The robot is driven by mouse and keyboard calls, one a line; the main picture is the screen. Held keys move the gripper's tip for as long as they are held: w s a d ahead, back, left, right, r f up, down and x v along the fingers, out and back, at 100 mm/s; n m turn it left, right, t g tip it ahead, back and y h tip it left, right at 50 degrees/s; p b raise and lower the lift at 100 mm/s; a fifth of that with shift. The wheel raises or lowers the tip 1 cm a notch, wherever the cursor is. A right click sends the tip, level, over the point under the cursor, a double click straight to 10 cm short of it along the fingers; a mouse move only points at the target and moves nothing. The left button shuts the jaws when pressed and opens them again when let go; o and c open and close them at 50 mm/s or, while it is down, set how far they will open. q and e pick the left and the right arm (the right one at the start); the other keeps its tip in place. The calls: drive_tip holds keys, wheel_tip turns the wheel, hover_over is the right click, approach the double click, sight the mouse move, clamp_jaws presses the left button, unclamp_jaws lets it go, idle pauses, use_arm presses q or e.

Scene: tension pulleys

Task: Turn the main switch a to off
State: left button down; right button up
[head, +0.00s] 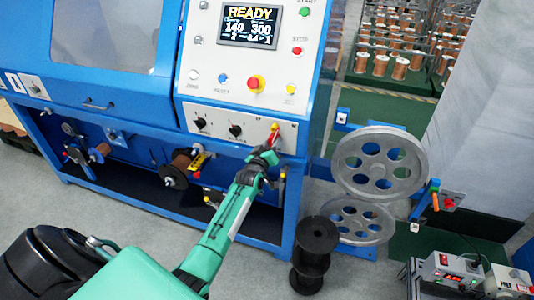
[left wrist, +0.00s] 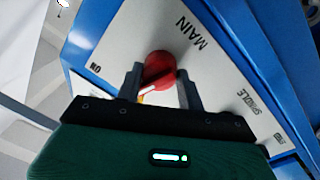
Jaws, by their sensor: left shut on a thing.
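The main switch, a red rotary knob (left wrist: 159,66), sits on a pale panel marked MAIN in the left wrist view. A pale and orange pointer mark on it faces the lower left of that view. An ON label (left wrist: 95,68) is to its left. In the head view my left gripper (head: 270,150) partly hides the switch. My right gripper is in neither view.
The blue machine (head: 305,160) has a display (head: 250,24) reading READY. A red button (head: 256,83) and several small buttons are above the switch. Black knobs (head: 235,131) are left of it. Grey pulleys (head: 350,170) and black spools (head: 318,238) stand to the right.

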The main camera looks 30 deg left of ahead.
use_arm(q)
drive_tip(key=shift+n, duration=0.6)
drive_tip(key=n, duration=0.2)
drive_tip(key=shift+n+b, duration=0.35)
drive_tip(key=shift+n, duration=0.95)
drive_tip(key=n+b, duration=0.1)
drive_tip(key=n, duration=0.3)
drive_tip(key=shift+n+y, duration=0.4)
drive_tip(key=shift+n, duration=1.9)
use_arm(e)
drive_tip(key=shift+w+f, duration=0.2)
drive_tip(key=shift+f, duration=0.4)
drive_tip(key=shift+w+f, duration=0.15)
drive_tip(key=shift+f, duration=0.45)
use_arm(q)
drive_tip(key=c, duration=1)
unclamp_jaws()
drive_tip(key=shift+o, duration=0.6)
drive_tip(key=shift+a, duration=0.1)
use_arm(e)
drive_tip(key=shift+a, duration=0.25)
